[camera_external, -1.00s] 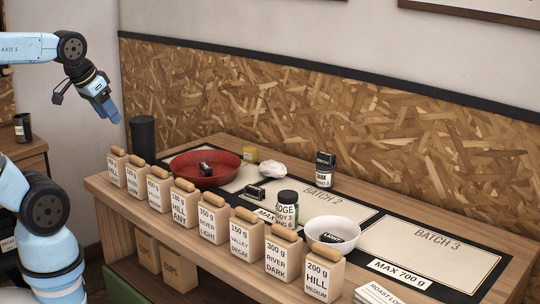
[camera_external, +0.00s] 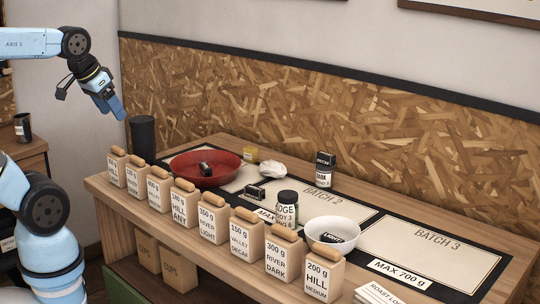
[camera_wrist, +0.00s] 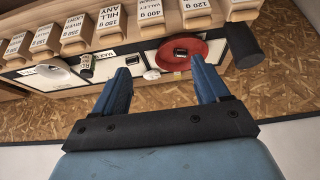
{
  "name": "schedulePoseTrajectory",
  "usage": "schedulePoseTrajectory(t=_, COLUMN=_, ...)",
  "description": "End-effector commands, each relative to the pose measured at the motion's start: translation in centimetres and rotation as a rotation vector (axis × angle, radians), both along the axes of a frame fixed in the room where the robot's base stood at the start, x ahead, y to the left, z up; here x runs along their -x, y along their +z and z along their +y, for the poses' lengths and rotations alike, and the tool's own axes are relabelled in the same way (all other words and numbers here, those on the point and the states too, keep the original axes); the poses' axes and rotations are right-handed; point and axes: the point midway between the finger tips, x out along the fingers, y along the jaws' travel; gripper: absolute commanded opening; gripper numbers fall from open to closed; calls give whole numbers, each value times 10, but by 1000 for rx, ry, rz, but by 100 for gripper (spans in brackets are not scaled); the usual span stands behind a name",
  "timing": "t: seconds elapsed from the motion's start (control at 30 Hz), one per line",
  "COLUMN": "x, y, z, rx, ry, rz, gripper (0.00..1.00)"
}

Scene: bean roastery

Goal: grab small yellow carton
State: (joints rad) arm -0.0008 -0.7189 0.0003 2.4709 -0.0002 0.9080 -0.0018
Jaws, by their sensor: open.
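The small yellow carton (camera_external: 250,154) stands at the back of the table, just right of the red bowl (camera_external: 205,168) and behind the crumpled white item (camera_external: 272,170). It is small in the external view, and I cannot make it out clearly in the wrist view. My gripper (camera_external: 117,110) is open and empty, up in the air to the left of the table and well away from the carton. In the wrist view its two blue fingers (camera_wrist: 160,72) are spread apart, with the red bowl (camera_wrist: 183,54) showing between and beyond them.
A row of labelled bags (camera_external: 212,219) lines the table's front edge. A dark cylinder (camera_external: 143,136) stands at the left end. A dark jar (camera_external: 287,208), a white bowl (camera_external: 332,234) and a black-and-white canister (camera_external: 324,170) stand farther right. The Batch 3 panel (camera_external: 430,250) is bare.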

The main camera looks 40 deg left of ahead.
Motion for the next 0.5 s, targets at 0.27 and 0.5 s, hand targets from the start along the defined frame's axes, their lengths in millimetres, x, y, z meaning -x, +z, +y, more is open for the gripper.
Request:
schedulePoseTrajectory(t=0.27, x=-67, y=30, z=2, rx=8, ry=16, rz=67, gripper=74)
schedulePoseTrajectory(t=0.5, x=-135, y=46, z=5, rx=13, ry=31, rz=128, gripper=74)
